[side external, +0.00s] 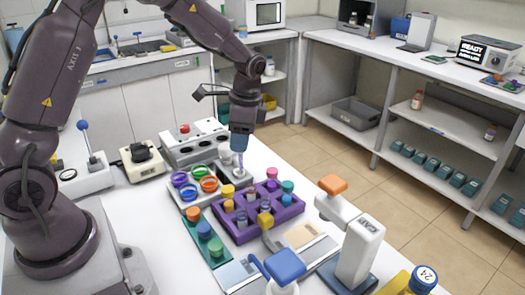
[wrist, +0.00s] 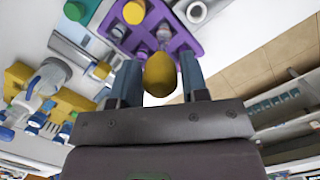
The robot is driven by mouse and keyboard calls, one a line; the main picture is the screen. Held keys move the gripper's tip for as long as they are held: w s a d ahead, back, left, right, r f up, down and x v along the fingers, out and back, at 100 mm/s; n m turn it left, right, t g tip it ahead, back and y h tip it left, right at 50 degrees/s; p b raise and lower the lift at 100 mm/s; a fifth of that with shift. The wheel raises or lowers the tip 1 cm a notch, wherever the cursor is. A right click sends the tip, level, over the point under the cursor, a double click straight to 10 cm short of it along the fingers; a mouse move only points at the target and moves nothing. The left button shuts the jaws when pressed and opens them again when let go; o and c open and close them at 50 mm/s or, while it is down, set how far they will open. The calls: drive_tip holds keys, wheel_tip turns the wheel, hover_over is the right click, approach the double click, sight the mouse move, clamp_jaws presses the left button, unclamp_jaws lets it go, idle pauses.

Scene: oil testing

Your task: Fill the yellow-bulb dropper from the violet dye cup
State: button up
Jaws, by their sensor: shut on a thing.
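The violet-rimmed dye cup (side external: 179,179) stands left of my gripper, in a white tray with green, orange and blue-rimmed cups.
The purple rack (side external: 253,231) holds several coloured-cap vials right in front of my gripper. A green strip (side external: 203,245) with capped vials lies left of it. A grey box (side external: 192,143) with holes stands behind the cups. An orange-topped press (side external: 350,230) stands at right.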

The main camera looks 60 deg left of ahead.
drive_tip(key=s+a+f+n, duration=0.2)
drive_tip(key=s+a, duration=0.4)
drive_tip(key=s+a+f+n, duration=0.1)
drive_tip(key=s+a+f, duration=0.2)
drive_tip(key=s+a, duration=0.2)
drive_tip(key=shift+s+a+n, duration=0.4)
drive_tip(key=shift+a, duration=0.9)
drive_tip(key=shift+o, duration=0.3)
drive_tip(key=c, duration=0.4)
drive_tip(key=shift+f, duration=2.1)
idle(0.3)
drive_tip(key=o, duration=0.5)
drive_tip(key=shift+h, duration=0.3)
drive_tip(key=shift+c, duration=0.2)
